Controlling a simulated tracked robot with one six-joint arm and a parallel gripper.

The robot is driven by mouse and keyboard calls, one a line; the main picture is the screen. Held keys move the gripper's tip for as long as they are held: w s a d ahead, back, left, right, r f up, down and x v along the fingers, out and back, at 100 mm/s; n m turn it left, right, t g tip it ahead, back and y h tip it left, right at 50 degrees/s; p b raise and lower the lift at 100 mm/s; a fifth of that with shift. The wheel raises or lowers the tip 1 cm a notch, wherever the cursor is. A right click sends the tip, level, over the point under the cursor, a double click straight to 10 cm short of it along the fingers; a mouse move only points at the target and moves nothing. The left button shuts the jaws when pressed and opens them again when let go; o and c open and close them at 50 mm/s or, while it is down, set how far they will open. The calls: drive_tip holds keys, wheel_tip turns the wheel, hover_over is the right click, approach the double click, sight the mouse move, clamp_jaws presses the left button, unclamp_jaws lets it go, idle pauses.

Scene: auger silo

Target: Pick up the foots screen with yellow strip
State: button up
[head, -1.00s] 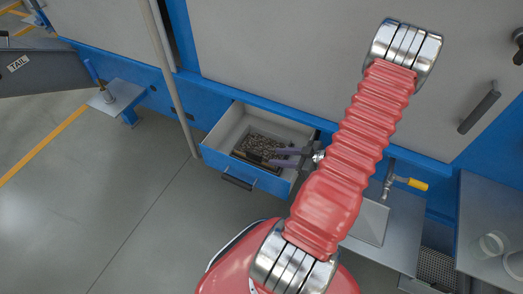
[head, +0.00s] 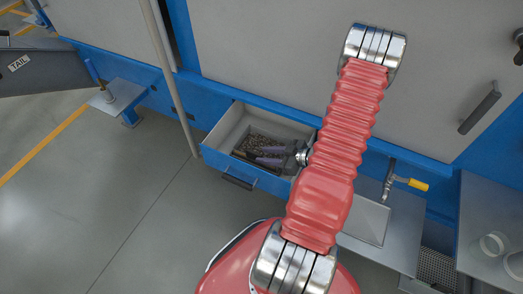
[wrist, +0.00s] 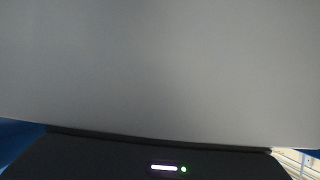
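An open drawer (head: 222,168) with a blue front and pale inner walls juts from the machine. In it lies a dark tray-like screen (head: 240,154) with brownish grains (head: 258,142) on it. I cannot clearly make out a yellow strip at this size. The wrist view shows mostly a plain grey surface, with a dark band and small lights along the bottom; no fingers or screen can be told there.
A pale pole (head: 172,85) stands left of the drawer. To the right are a grey shelf (head: 368,222), a valve with a yellow handle (head: 410,184) and clear cups (head: 494,243). A grey panel with a black handle (head: 479,108) rises behind.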

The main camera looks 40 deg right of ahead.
sight(259, 154)
drive_tip(key=shift+x, duration=2.1)
drive_tip(key=shift+w+d+r, duration=0.1)
drive_tip(key=shift+r, duration=0.05)
drive_tip(key=shift+c, duration=0.6)
clamp_jaws()
